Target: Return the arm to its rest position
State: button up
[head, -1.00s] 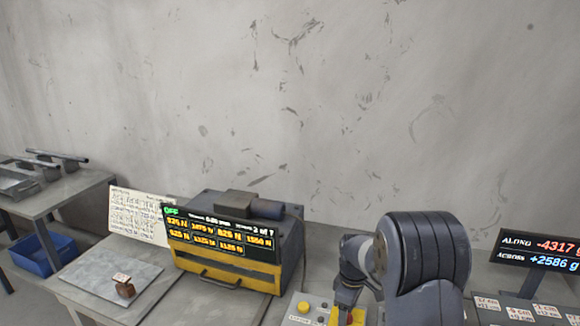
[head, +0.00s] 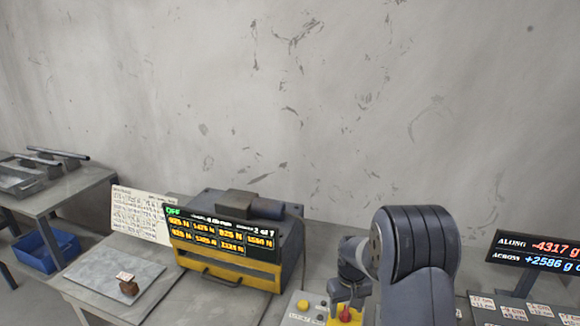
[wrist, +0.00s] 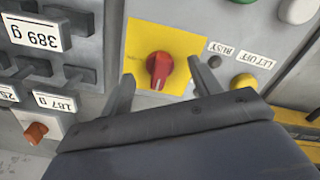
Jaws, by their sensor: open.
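My gripper (wrist: 161,85) is open in the wrist view. Its two fingers stand on either side of a red rotary knob (wrist: 159,69) on a yellow plate, apart from the knob as far as I can see. In the head view my gripper (head: 344,303) is at the bottom, partly hidden by my own arm, over the control panel with the red knob (head: 346,314). My arm reaches down and forward in front of the bench.
A yellow and grey machine (head: 232,278) with a lit display stands left of my arm. A readout (head: 540,250) with weights stands at the right. A blue bin (head: 45,250) is at far left.

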jog(key=m+p, duration=0.3)
jog(key=m, duration=0.3)
jog(key=shift+r+p, duration=0.1)
jog(key=shift+p, duration=0.2)
jog(key=shift+w+r, duration=0.1)
jog(key=shift+r, duration=0.15)
jog(key=shift+r+b, duration=0.3)
jog(key=shift+r, duration=0.4)
